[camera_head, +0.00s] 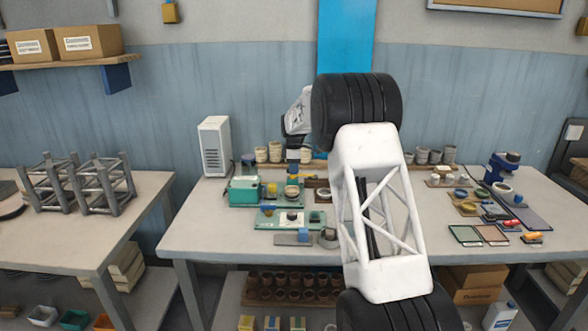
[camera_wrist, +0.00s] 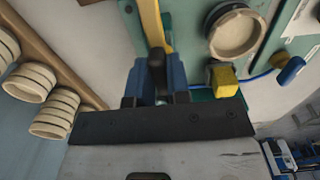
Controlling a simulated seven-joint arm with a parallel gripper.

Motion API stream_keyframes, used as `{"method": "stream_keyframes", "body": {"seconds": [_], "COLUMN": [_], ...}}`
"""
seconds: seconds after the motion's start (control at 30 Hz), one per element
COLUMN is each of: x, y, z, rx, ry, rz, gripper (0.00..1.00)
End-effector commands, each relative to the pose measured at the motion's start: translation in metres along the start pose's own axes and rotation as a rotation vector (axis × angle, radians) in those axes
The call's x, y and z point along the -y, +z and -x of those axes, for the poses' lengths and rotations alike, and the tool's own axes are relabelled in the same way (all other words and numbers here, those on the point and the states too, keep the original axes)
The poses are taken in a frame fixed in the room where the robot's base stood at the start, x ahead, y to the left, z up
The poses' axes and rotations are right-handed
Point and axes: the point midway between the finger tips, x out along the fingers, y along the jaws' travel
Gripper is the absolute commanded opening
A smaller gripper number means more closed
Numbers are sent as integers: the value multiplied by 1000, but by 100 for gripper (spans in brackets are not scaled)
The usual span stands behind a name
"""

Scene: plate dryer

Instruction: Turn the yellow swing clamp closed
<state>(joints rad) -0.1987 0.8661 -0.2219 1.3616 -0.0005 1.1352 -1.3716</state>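The yellow swing clamp appears to be the long yellow bar (camera_wrist: 150,22) running down from the top of the wrist view to my gripper. My gripper (camera_wrist: 156,75) has two blue fingers on a black crossbar, one on either side of a dark upright piece at the bar's near end. Whether the fingers press on that piece or only stand around it cannot be told. In the head view my gripper (camera_head: 293,157) points down over the back of the green fixture, and the clamp cannot be made out there.
A green plate (camera_wrist: 192,45) carries a round beige dish (camera_wrist: 238,35), a yellow block (camera_wrist: 223,81) and a blue knob (camera_wrist: 291,70). Stacked beige cups (camera_wrist: 56,110) stand close by. A green box (camera_head: 243,190) and white tower (camera_head: 214,146) are left.

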Motion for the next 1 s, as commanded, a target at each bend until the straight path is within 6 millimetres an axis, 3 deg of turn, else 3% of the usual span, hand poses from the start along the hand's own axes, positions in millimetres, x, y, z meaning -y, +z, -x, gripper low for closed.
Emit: {"method": "stream_keyframes", "body": {"seconds": [0.07,0.57,1.0], "x": [0,0,2], "y": [0,0,0], "z": [0,1,0], "rx": [0,0,0], "ry": [-1,0,-1], "rz": [0,-32,-284], "gripper": [0,0,0]}}
